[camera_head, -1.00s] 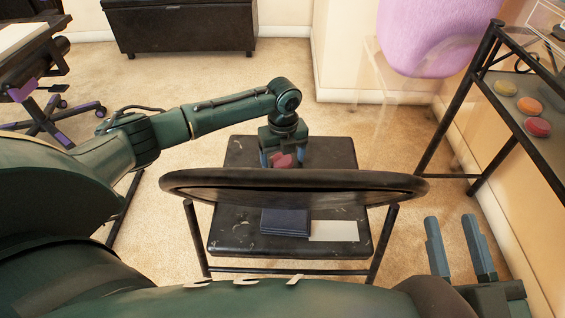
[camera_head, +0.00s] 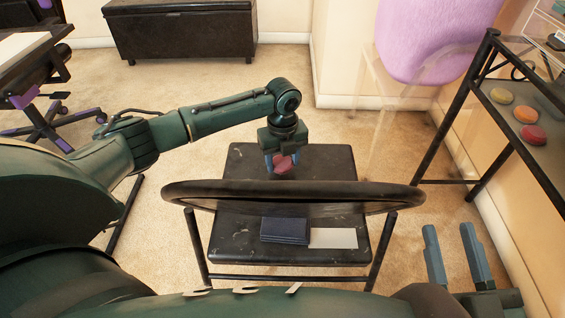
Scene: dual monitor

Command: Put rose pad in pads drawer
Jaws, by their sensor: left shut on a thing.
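A small rose pad (camera_head: 283,166) is between the fingers of my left gripper (camera_head: 281,163), which points down over the far part of a black chair's seat. The gripper is shut on the pad. I cannot tell whether the pad touches the seat. My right gripper (camera_head: 455,256) is at the lower right, fingers apart and empty, far from the pad. I cannot make out a pads drawer in this view.
The black chair (camera_head: 230,235) has a curved back rail between me and the pad. A dark blue stack (camera_head: 284,231) and a pale card (camera_head: 333,238) lie on its seat. A dark-framed shelf (camera_head: 452,115) at right holds yellow, orange and red round pads (camera_head: 533,135).

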